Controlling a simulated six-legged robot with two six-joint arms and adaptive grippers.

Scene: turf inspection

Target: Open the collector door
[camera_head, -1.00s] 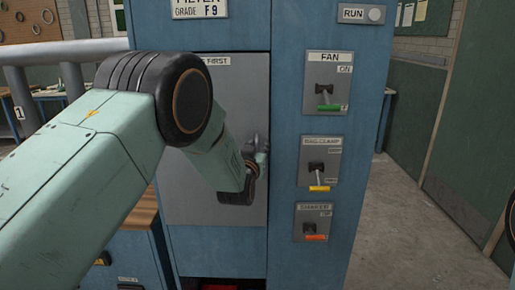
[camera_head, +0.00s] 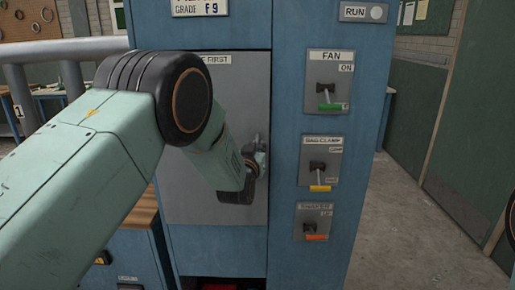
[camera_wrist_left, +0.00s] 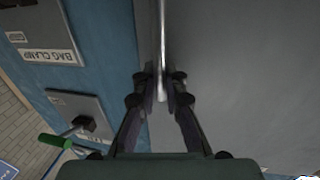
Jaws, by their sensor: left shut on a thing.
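The collector door (camera_head: 215,90) is a grey panel in the blue cabinet, and it looks closed. My left arm covers much of its left and middle. My left gripper (camera_head: 258,152) is at the door's right edge, partly hidden by its own wrist. In the left wrist view the gripper (camera_wrist_left: 160,90) has its two fingers on either side of a thin upright metal handle (camera_wrist_left: 163,45), shut on it. The grey door (camera_wrist_left: 240,70) fills the right of that view. My right gripper is not in view.
Right of the door, the blue cabinet carries the fan switch (camera_head: 328,82) with a green lever, the bag clamp switch (camera_head: 321,162) with a yellow one and the shaker switch (camera_head: 313,222). Open concrete floor (camera_head: 400,235) lies to the right.

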